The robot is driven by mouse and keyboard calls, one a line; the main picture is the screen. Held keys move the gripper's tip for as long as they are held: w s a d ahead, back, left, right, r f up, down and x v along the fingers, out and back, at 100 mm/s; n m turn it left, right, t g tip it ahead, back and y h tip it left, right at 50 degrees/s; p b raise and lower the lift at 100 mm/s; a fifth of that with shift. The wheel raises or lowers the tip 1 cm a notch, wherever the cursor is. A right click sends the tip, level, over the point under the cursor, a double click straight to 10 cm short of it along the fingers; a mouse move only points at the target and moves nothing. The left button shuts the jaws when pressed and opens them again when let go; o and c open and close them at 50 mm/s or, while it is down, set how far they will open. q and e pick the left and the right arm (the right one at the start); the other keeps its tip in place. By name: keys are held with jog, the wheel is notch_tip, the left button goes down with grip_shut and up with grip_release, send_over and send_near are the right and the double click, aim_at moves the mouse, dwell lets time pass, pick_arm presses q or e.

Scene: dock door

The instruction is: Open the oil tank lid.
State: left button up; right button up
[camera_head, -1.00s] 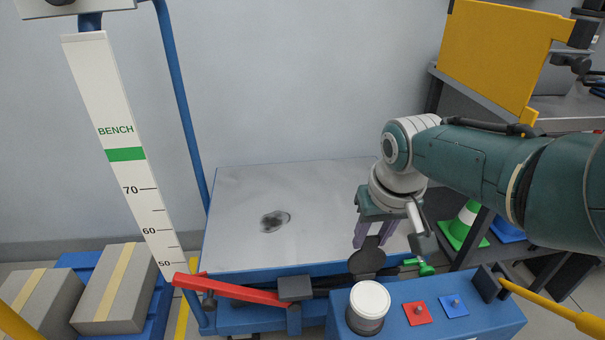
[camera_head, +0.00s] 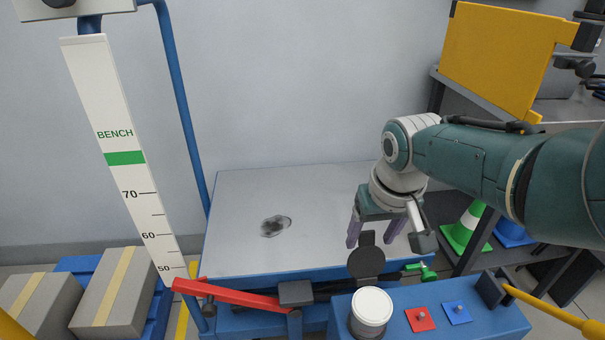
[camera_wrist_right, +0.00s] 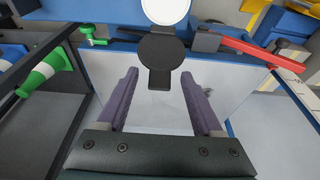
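The oil tank appears as a short round neck with a white top (camera_head: 371,307), on the near blue housing (camera_head: 400,325). A dark round lid with a tab (camera_head: 366,262) stands folded back behind it, off the white top. Both also show in the right wrist view, white top (camera_wrist_right: 166,8) above dark lid (camera_wrist_right: 160,50). My right gripper (camera_head: 371,246) is just behind the lid, fingers pointing down. In the wrist view its fingers (camera_wrist_right: 159,73) are apart and empty, with the tab between their tips. My left gripper is not in view.
A red lever (camera_head: 230,294) and green valve handle (camera_head: 421,271) are close by. The pale platform (camera_head: 310,210) behind is mostly clear, with a dark stain. A shelf stands right.

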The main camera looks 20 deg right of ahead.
jog(key=p+v, duration=0.9)
jog(key=v, duration=0.1)
jog(key=shift+p, duration=0.35)
